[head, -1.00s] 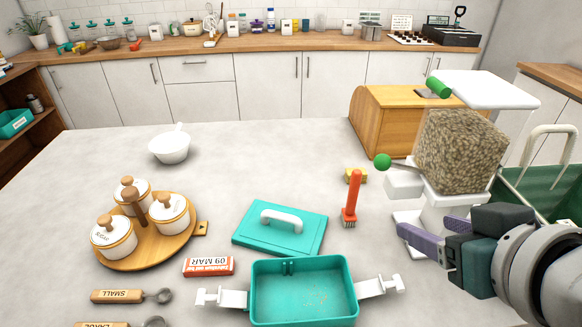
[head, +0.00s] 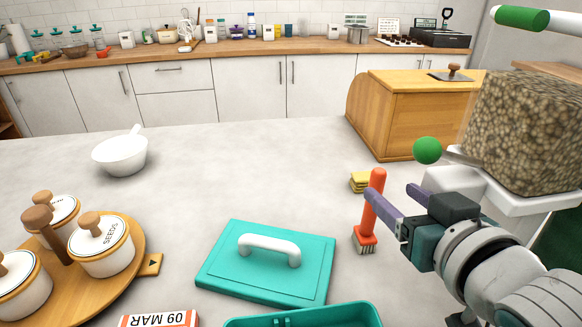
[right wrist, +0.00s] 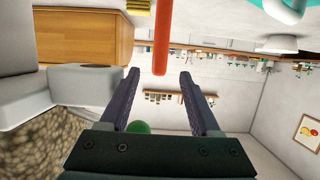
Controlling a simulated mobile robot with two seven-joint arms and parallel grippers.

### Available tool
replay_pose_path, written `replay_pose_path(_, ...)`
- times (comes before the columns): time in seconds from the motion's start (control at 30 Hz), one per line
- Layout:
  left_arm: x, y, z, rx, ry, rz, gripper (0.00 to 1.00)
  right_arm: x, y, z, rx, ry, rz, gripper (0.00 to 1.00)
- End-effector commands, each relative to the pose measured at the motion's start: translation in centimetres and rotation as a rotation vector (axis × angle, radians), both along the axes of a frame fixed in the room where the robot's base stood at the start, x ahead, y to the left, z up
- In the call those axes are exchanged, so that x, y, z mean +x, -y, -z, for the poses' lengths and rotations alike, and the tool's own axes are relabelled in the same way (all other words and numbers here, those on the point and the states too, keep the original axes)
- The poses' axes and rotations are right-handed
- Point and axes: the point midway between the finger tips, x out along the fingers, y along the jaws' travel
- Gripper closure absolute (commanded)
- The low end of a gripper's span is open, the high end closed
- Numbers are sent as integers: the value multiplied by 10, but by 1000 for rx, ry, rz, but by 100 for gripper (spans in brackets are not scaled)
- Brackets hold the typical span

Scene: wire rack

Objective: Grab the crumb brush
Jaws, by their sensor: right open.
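The crumb brush (head: 366,238) stands upright on the counter, with an orange-red handle and pale bristles at its foot. In the right wrist view its orange handle (right wrist: 161,40) hangs from the top edge, just beyond and between the fingertips. My right gripper (head: 390,202) is open and empty, just right of the brush in the head view; one finger overlaps the handle there. In the right wrist view both fingers of the right gripper (right wrist: 159,78) are spread apart. My left gripper is not in view.
A yellow sponge-like block (head: 359,181) lies behind the brush. A teal lid (head: 225,262) with a white handle lies to the left, above a teal box (head: 300,318). A dispenser with a grainy block (head: 525,130) and green knob (head: 427,150) stands close above my right gripper.

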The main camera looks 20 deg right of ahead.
Motion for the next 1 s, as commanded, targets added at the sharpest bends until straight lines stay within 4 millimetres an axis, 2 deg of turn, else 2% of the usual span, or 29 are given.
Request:
replay_pose_path(0.1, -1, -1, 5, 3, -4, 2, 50, 22, 5, 7, -1, 3, 1, 36)
replay_pose_path(0.2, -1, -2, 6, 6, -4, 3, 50, 35, 9, 11, -2, 2, 1, 36)
replay_pose_path(0.43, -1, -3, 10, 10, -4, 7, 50, 51, 13, 17, 0, 0, 1, 36)
replay_pose_path(0.7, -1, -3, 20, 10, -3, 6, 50, 87, 21, 28, -1, 1, 1, 36)
replay_pose_path(1.0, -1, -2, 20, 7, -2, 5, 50, 92, 23, 29, 0, -1, 1, 36)
